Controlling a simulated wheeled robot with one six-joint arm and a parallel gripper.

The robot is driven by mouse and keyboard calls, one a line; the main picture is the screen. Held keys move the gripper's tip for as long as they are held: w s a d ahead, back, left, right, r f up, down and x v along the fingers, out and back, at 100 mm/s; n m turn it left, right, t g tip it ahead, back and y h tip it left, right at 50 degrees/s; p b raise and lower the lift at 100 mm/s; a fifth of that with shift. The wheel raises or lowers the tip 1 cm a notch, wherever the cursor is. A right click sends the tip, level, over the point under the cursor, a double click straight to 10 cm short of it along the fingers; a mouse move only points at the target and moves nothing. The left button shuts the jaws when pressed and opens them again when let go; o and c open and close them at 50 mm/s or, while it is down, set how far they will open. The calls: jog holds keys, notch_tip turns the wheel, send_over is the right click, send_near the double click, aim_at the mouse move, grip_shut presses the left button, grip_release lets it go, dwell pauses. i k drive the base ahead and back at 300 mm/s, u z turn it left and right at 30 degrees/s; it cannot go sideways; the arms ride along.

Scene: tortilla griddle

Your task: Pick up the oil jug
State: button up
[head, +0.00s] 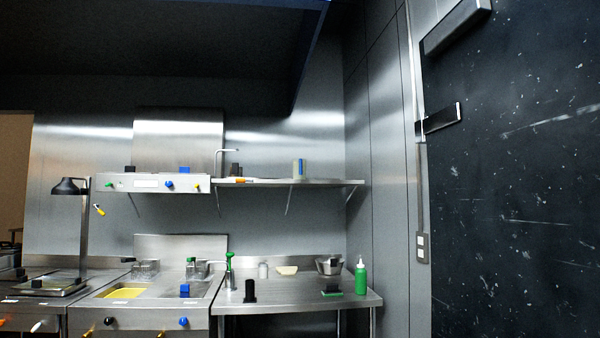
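I cannot tell for sure which item is the oil jug. A green bottle (361,278) with a pale nozzle stands upright near the right end of the steel counter (290,301). A tall slim item with a green top (229,270) stands at the counter's left side. A grey container (299,169) with a blue stripe stands upright on the wall shelf (335,183). All are small and far off in the head view. My gripper is not in view, and nothing is seen touching these items.
A fryer-like unit (150,311) with a yellow basin and a lamp (68,187) are at left. A metal pan (330,266), a pale bowl (287,270) and a black cylinder (250,291) are on the counter. A dark panel (510,200) fills the right.

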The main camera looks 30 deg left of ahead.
aim_at(300, 169)
jog(key=u, duration=0.35)
jog(key=k, duration=0.45)
jog(key=u, duration=0.4)
jog(key=i, duration=2.5)
jog(key=u, duration=0.35)
jog(key=i, duration=2)
jog(key=u, duration=0.65)
